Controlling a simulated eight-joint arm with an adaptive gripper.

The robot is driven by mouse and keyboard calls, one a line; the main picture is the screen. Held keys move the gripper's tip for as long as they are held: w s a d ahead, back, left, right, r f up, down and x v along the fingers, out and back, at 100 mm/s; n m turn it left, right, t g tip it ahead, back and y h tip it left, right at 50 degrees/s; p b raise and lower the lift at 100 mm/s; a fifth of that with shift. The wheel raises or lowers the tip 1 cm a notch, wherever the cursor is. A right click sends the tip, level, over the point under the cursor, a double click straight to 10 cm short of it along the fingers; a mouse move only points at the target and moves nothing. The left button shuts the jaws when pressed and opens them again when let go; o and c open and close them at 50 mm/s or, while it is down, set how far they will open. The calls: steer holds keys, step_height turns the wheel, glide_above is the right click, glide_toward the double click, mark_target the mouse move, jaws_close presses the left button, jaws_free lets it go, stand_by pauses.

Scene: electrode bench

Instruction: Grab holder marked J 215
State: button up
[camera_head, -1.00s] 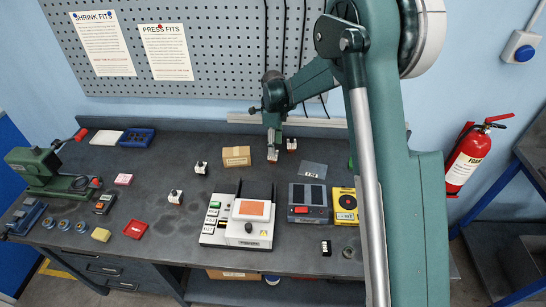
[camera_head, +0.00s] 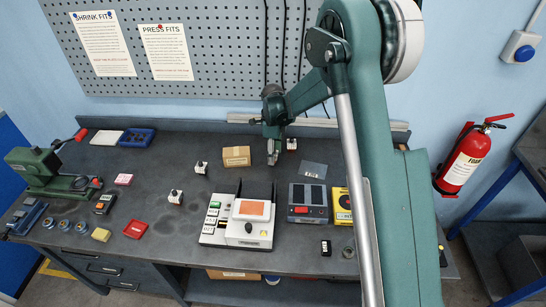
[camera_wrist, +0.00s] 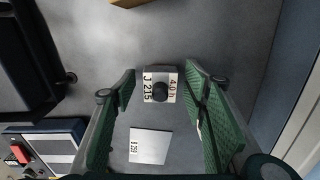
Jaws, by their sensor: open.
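The holder marked J 215 (camera_wrist: 161,85) is a small white block with a round dark knob in the wrist view. Its labels read J 215 and what looks like 40 h. My gripper (camera_wrist: 163,97) is open, with one green finger on each side of the holder and visible gaps to both.
A labelled plate (camera_head: 313,169) lies to the right; a cardboard box (camera_head: 236,156) is to the left. A white device (camera_head: 215,236) with two dark uprights and a grey unit (camera_head: 307,196) stand in front.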

steer(key=c, duration=1.2)
steer(key=shift+r, duration=0.1)
steer(key=shift+c, duration=0.2)
steer(key=shift+r, duration=4.95)
